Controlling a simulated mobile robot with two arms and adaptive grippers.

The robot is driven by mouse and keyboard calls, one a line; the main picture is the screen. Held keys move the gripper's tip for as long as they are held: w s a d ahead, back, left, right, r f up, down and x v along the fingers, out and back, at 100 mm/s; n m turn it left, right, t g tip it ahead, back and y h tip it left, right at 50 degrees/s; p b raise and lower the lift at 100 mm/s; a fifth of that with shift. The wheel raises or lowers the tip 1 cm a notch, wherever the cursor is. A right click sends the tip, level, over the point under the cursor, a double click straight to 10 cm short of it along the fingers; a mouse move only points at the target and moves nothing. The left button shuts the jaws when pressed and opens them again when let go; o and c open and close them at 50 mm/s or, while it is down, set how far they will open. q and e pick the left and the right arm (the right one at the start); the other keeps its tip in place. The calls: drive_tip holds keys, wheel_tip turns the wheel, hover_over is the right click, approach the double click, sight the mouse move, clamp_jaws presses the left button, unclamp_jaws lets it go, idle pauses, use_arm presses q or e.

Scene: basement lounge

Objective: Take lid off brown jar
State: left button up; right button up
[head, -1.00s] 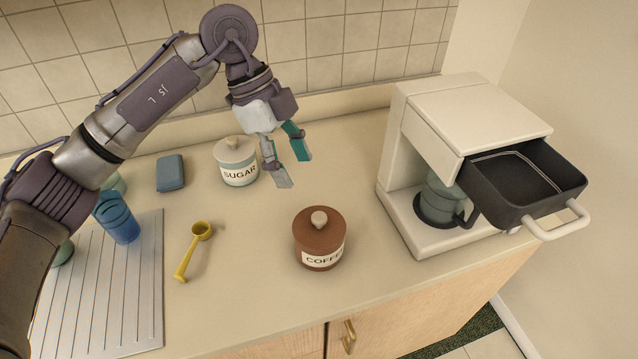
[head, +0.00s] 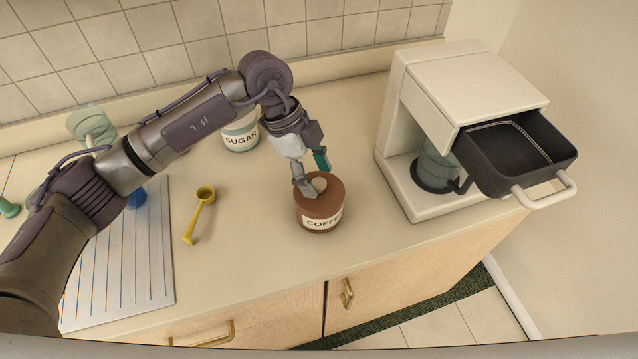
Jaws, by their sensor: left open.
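The brown jar (head: 321,221) stands upright on the counter with a white COFFEE label on its front. My left gripper (head: 312,177) is open over the far side of the lid. Its fingers point down, one on the left of the knob and one behind and to the right. I cannot tell whether they touch the lid. My right gripper is not in view.
A white SUGAR jar (head: 241,137) stands behind my left arm. A yellow scoop (head: 199,214) lies left of the brown jar. A white coffee machine (head: 412,120) with its dark drawer (head: 515,158) pulled out stands right. A ribbed drainboard (head: 120,265) lies left.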

sight(330, 190)
use_arm(q)
drive_tip(key=shift+x, duration=1.15)
clamp_jaws()
drive_tip(key=shift+r, duration=0.1)
